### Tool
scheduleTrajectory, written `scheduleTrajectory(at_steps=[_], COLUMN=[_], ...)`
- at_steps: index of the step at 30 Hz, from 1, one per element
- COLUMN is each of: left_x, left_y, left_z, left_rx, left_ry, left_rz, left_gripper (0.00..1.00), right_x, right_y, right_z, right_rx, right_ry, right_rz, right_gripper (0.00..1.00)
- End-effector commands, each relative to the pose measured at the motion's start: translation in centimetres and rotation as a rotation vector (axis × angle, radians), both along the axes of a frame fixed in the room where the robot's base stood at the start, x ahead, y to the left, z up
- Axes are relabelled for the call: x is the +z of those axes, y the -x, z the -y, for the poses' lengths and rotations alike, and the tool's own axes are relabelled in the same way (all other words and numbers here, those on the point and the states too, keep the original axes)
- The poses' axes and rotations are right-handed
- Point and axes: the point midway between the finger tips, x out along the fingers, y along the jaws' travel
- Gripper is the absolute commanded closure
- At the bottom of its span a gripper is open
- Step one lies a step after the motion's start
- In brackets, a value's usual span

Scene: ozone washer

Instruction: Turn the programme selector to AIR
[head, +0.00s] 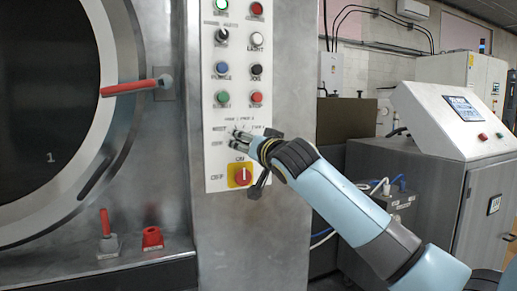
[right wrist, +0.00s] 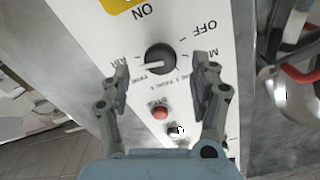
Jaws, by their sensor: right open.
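The programme selector (right wrist: 160,58) is a round dark knob on the white panel, seen upside down in the right wrist view. A white line on it points left and slightly down, towards lettering that looks like AIR (right wrist: 124,61); I cannot tell whether it lines up exactly. OFF and a label starting with M are on its right side. My right gripper (right wrist: 162,82) is open, one finger either side of the knob's lower edge, apart from it. In the head view my right gripper (head: 238,140) covers the selector. My left gripper is not in view.
A red switch on a yellow plate (head: 240,175) sits just below the selector. Rows of buttons (head: 240,60) are above it. The round door (head: 50,100) with a red handle (head: 130,88) is left. A grey console (head: 455,125) stands at right.

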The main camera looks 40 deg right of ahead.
Motion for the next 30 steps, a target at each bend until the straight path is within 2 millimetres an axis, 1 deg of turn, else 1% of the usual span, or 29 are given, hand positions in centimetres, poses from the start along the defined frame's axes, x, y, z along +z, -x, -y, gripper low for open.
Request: scheduleTrajectory(at_steps=[1, 6, 9, 12, 17, 30], left_x=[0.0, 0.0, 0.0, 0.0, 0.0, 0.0], left_y=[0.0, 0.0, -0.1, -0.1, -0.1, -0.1], left_z=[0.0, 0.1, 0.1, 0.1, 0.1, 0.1], left_rx=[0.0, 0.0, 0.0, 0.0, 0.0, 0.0], left_ry=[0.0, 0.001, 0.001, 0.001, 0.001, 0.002], left_rz=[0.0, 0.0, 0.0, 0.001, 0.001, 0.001], left_gripper=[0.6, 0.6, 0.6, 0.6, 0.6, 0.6], right_x=[-0.1, -0.2, -0.2, -0.1, -0.1, -0.1], right_y=[1.3, 4.9, 6.4, 7.4, 8.0, 7.9], right_z=[-0.3, -1.2, -1.6, -1.8, -1.9, -1.9], right_rx=[0.002, 0.002, 0.001, 0.001, 0.0, 0.0], right_ry=[0.002, 0.001, 0.0, -0.001, -0.001, -0.001], right_rz=[-0.001, -0.003, -0.004, -0.003, -0.002, -0.002], right_gripper=[0.38, 0.38, 0.38, 0.38, 0.38, 0.38])
